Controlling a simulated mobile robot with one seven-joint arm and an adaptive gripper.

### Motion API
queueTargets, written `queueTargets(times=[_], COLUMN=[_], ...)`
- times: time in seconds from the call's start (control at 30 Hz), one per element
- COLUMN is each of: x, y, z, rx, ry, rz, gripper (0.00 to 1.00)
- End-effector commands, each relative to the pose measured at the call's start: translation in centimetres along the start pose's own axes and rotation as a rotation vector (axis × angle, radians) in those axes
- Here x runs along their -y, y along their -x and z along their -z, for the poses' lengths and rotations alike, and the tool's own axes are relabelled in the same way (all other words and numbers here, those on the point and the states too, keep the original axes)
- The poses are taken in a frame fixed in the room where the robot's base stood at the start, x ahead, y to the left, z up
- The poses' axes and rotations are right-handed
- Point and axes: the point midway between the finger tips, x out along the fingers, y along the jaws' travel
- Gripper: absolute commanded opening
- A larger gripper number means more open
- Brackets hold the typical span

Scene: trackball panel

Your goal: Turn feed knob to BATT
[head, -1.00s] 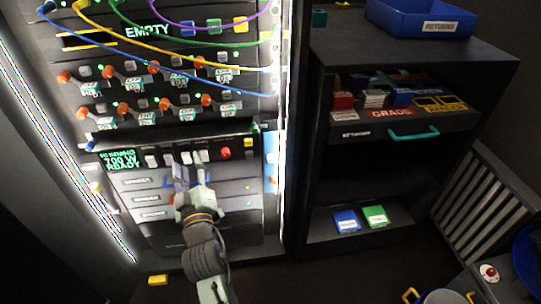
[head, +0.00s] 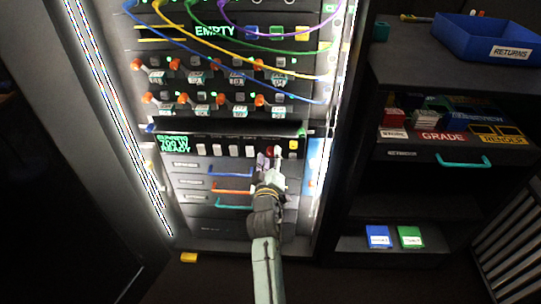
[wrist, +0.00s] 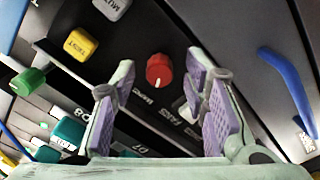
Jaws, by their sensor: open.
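The red knob (wrist: 158,69), which I take as the feed knob, sits on the dark panel strip in the wrist view. It has a pale pointer mark on its lower edge in that picture. My gripper (wrist: 161,72) is open, with its two purple-padded fingers on either side of the knob in the picture. I cannot tell whether the pads touch it; no grip shows. In the head view my gripper (head: 270,157) is in front of the panel strip and partly covers the knob. Small lettering lies beside the knob, but I cannot make out BATT.
A yellow button (wrist: 80,44) and a green knob (wrist: 28,81) are near the red knob. White switches (head: 220,151) line the strip to its left. Coloured drawer handles (head: 232,190) stick out below. A black shelf unit (head: 385,180) stands at the right.

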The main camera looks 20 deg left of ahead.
Motion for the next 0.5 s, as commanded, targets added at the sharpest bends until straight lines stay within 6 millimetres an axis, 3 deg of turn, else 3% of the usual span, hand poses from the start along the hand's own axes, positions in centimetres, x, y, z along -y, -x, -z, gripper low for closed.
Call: queueTargets(times=[0.33, 0.5], x=[0.0, 0.0], y=[-0.38, -0.37], z=[0.0, 0.0], rx=[0.0, 0.0], ry=[0.0, 0.0], rz=[0.0, 0.0], gripper=[0.4, 0.29])
